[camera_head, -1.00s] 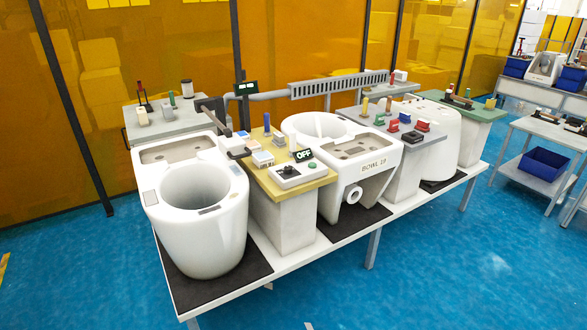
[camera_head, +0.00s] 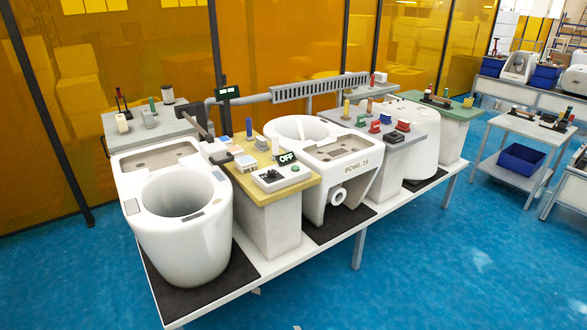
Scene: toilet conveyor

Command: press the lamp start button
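A white control box (camera_head: 281,178) sits on the front of a yellow-topped pedestal (camera_head: 262,196) between two white toilet bowls. It carries a small black display (camera_head: 287,159) reading "OFF", a dark knob (camera_head: 270,174) on its left and a small green button (camera_head: 295,168) on its right. Any label saying which control starts the lamp is too small to read. A dark bar-like fixture (camera_head: 194,124) stands behind the left bowl; I cannot tell if it is the lamp. My gripper is not in view.
The left bowl (camera_head: 137,222) and the bowl marked "BOWL 19" (camera_head: 352,178) flank the pedestal on a long white bench (camera_head: 285,270). Small blocks lie behind the control box. Blue floor (camera_head: 440,270) is clear in front. A side table with a blue bin (camera_head: 522,159) stands right.

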